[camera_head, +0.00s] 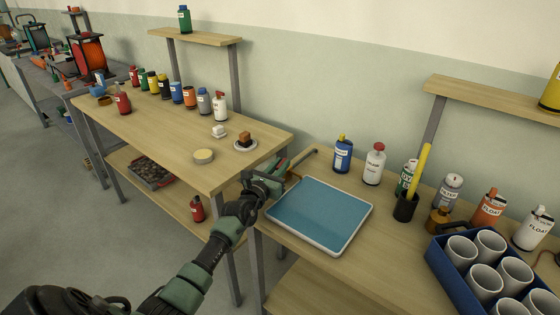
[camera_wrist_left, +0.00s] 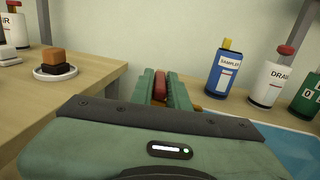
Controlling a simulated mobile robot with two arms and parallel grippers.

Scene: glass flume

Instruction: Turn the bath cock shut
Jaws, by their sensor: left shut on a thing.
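The bath is a white-rimmed tray (camera_head: 362,222) of blue liquid on the right bench. Its far right part also shows in the wrist view (camera_wrist_left: 285,145). My left gripper (camera_head: 284,171) is at the tray's far left corner. In the wrist view its two green fingers (camera_wrist_left: 163,92) are shut on a red handle (camera_wrist_left: 160,82), apparently that of the bath cock. A little brass-coloured metal shows beside the fingers. The fingers hide most of the cock, so I cannot tell how far its handle is turned. My right gripper is not in view.
A blue bottle (camera_head: 342,155) and a white bottle (camera_head: 375,164) stand behind the tray. A dark cup (camera_head: 405,207) with a yellow stick and a blue crate (camera_head: 447,270) of white cups are to the right. The left bench (camera_head: 180,135) holds several bottles and a saucer (camera_head: 246,145).

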